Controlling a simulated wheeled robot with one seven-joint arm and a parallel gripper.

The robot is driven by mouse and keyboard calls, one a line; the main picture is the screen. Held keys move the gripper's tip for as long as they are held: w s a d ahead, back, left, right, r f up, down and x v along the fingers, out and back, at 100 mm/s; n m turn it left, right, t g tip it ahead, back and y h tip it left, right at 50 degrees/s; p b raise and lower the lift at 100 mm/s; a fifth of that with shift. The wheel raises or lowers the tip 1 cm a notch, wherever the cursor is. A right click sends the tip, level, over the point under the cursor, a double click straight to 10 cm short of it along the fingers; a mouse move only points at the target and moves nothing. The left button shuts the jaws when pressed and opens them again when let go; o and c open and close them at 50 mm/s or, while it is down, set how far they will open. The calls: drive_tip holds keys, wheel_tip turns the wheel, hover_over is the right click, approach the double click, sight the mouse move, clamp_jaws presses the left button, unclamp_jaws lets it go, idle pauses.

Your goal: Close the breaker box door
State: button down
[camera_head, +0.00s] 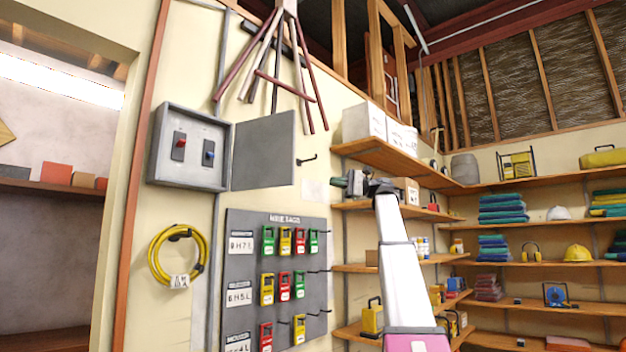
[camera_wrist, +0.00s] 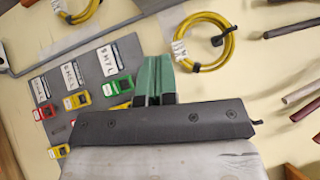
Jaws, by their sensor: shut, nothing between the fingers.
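The grey breaker box (camera_head: 188,147) is mounted on the wall at the left of the head view, with a red switch and a blue switch inside. Its grey door (camera_head: 263,152) stands open, swung out to the right of the box. My gripper (camera_head: 338,182) is to the right of the door and a little lower in the picture, with a visible gap between them. In the wrist view the green fingertips (camera_wrist: 153,75) are together and hold nothing. I cannot make out the box or its door in the wrist view.
A tag board (camera_head: 276,275) with several coloured padlocks hangs below the door. A coiled yellow cable (camera_head: 178,256) hangs under the box. A wall hook (camera_head: 307,160) is right of the door. Wooden shelves (camera_head: 385,158) with boxes stand beyond my arm. Poles (camera_head: 275,60) hang above.

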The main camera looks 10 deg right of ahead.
drive_tip(key=s+a+r, duration=0.1)
drive_tip(key=a+r, duration=0.1)
drive_tip(key=a, duration=1)
drive_tip(key=shift+s+a, duration=0.2)
drive_tip(key=shift+a, duration=0.15)
drive_tip(key=shift+a, duration=0.1)
